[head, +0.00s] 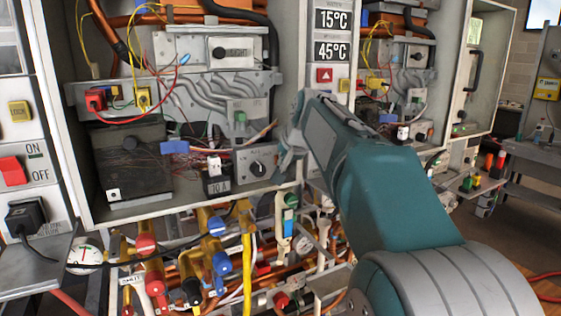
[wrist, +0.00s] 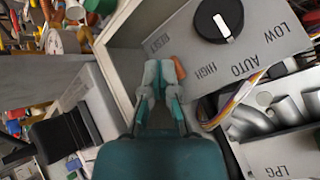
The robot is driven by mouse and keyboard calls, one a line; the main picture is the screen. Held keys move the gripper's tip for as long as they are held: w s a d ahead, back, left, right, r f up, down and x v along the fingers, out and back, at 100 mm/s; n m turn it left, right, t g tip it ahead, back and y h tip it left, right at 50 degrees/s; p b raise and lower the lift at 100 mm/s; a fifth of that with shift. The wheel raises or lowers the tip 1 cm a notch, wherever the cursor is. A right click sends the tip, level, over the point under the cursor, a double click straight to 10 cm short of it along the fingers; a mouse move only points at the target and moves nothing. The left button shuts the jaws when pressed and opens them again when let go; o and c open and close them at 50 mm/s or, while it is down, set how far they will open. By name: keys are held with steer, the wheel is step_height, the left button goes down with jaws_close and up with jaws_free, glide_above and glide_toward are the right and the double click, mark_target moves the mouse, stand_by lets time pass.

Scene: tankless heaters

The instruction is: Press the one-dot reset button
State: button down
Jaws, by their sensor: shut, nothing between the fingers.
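My gripper (head: 288,158) is shut and empty, at the lower right edge of the open heater cabinet. In the wrist view its closed fingertips (wrist: 158,72) are beside a grey panel (wrist: 258,62) with a black knob (wrist: 218,18) and the words LOW, AUTO and HIGH. A small orange-brown piece (wrist: 179,68) shows right by the fingertips; I cannot tell if they touch or if it is a button. The knob also shows in the head view (head: 257,169).
Loose wires hang inside the cabinet (head: 75,185). Pipes and valves with red (head: 146,244) and blue (head: 221,262) handles crowd the space below. A red triangle button (head: 324,75) is under the temperature displays (head: 332,35). A second open cabinet (head: 478,75) is at right.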

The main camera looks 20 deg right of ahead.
steer(key=shift+s+d+f, duration=0.15)
steer(key=shift+s+d, duration=0.05)
steer(key=shift+s, duration=0.05)
steer(key=shift+s, duration=2.7)
